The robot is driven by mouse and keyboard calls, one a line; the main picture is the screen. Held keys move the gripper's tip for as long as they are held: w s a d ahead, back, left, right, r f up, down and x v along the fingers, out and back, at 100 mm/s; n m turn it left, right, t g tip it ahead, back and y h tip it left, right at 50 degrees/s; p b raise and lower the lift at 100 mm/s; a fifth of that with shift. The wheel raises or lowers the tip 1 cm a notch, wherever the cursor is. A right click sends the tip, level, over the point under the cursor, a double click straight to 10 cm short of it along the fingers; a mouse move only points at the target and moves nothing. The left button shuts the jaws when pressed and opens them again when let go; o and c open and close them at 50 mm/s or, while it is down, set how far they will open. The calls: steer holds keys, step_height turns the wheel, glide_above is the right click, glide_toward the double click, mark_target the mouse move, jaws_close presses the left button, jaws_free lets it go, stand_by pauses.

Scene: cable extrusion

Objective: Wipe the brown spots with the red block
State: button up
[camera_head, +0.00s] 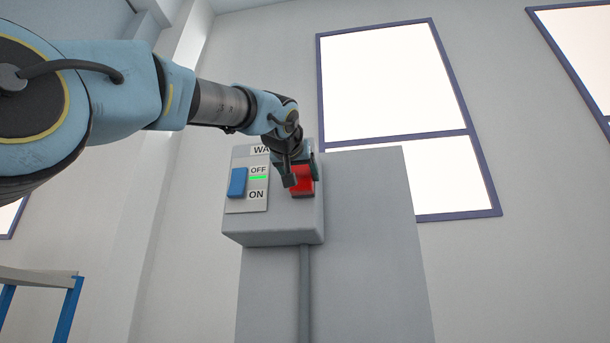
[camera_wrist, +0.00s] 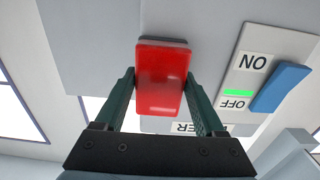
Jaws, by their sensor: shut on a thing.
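The red block (camera_head: 303,182) is at the front of a grey wall box, right of a panel marked OFF and ON. In the wrist view the red block (camera_wrist: 161,82) has a glossy face and a darker edge at its top, close against the grey surface. I cannot tell whether it is fixed to the box. My gripper (camera_head: 301,176) has one dark green finger on each side of the block and is shut on it. No brown spots show in either view.
The grey box (camera_head: 272,236) carries a blue switch (camera_head: 238,182), a lit green bar (camera_head: 258,178) and a partly hidden label starting WA. A large grey panel (camera_head: 370,250) stands behind it. Windows (camera_head: 390,85) are at the right. A blue-legged frame (camera_head: 68,308) stands at lower left.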

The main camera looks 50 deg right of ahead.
steer(key=shift+w+a+p, duration=0.1)
steer(key=shift+w+a, duration=0.4)
steer(key=shift+w, duration=0.3)
steer(key=shift+w+a+p, duration=0.1)
steer(key=shift+w+a, duration=0.35)
steer(key=shift+w, duration=0.35)
steer(key=shift+w+a+p, duration=0.1)
steer(key=shift+w+a, duration=0.4)
steer(key=shift+w, duration=0.3)
steer(key=shift+s+a+f+b, duration=0.1)
steer(key=shift+s+a+b, duration=0.1)
steer(key=shift+a+b, duration=0.15)
steer(key=shift+b+v, duration=1)
steer(key=shift+v, duration=1.6)
steer(key=shift+s+a, duration=0.1)
steer(key=shift+b+v, duration=0.6)
steer(key=shift+v, duration=0.8)
